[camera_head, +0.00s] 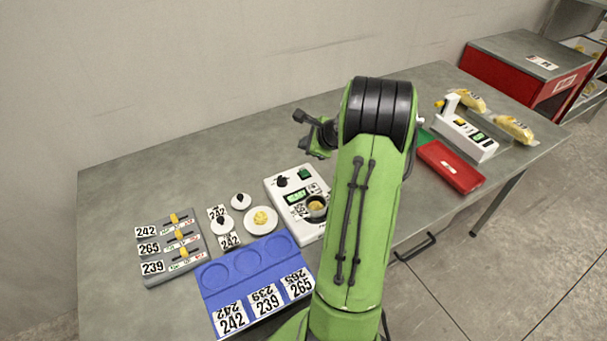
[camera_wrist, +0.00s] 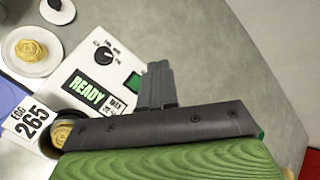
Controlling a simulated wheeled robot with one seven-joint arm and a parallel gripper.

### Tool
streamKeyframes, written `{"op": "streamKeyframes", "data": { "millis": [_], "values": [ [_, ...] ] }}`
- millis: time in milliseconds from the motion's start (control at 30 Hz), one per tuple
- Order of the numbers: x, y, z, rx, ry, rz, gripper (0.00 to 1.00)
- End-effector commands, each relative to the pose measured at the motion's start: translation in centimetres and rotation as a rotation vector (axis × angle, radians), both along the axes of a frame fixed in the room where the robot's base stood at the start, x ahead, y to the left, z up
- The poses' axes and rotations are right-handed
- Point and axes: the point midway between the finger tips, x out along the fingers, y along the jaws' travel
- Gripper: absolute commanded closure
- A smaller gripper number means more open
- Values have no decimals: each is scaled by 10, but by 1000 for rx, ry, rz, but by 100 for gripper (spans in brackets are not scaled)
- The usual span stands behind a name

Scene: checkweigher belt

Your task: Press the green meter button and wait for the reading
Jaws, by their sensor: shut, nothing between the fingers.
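The white meter (camera_head: 291,213) stands on the grey table, left of my arm in the head view. Its green button (camera_head: 304,174) is at its far end, beside a black knob (camera_head: 281,182). In the wrist view the display (camera_wrist: 88,92) reads READY. My gripper (camera_wrist: 157,66) is shut and empty, its fingers over the button end of the meter. The green button (camera_wrist: 132,83) shows just left of the fingers, partly hidden by them. I cannot tell whether they touch it. A small cup with yellow contents (camera_head: 317,204) sits on the meter.
A blue tray (camera_head: 217,281) with number cards and a grey slider board (camera_head: 150,281) lie to the left. White dishes (camera_head: 262,231) stand beside the meter. Right of my arm are a red case (camera_head: 450,166), another white device (camera_head: 467,140) and yellow bags (camera_head: 514,128).

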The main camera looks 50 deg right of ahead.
Motion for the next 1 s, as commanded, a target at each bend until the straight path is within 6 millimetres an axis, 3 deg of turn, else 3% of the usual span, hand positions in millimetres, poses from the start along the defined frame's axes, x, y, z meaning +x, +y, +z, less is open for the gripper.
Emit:
{"op": "streamKeyframes", "data": {
  "millis": [33, 300, 500, 1000],
  "values": [
    [0, 0, -13, 1, 1, 1, 100],
    [0, 1, -55, 0, 1, 1, 100],
    [0, 1, -76, 2, 2, 2, 100],
    [0, 0, -76, 0, 1, 1, 100]
  ]
}}
